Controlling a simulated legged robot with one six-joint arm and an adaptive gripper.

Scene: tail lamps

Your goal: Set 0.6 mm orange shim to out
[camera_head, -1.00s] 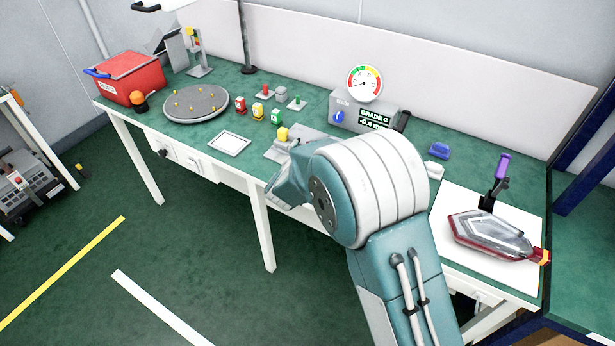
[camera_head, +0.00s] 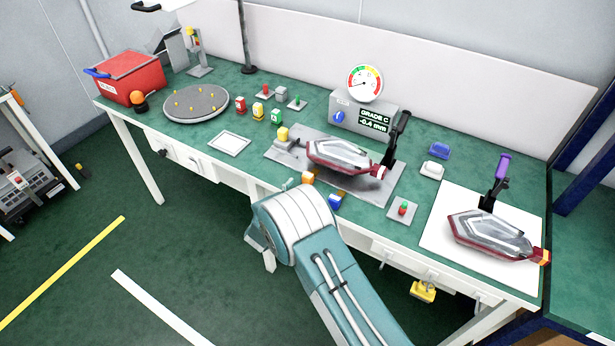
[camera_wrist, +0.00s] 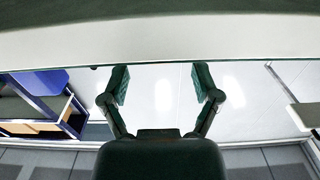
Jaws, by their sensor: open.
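A small orange block (camera_head: 308,178) sits at the front edge of the grey fixture plate (camera_head: 394,189) in the head view; I take it for the orange shim's handle, but its label is too small to read. It is just beyond my arm's front end. A blue block (camera_head: 335,201) is to its right and a yellow block (camera_head: 283,132) at the plate's back left. A red and clear tail lamp (camera_head: 345,155) lies on the plate. My gripper (camera_wrist: 162,83) is open and empty in the wrist view; in the head view my arm hides it.
A gauge box (camera_head: 362,114) reading "GRADE C -0.4 mm" stands behind the fixture. A second lamp (camera_head: 488,234) lies on a white mat (camera_head: 437,238) at the right. A black upright clamp (camera_head: 397,135) rises beside the first lamp. A red-green button (camera_head: 403,208) sits to the right.

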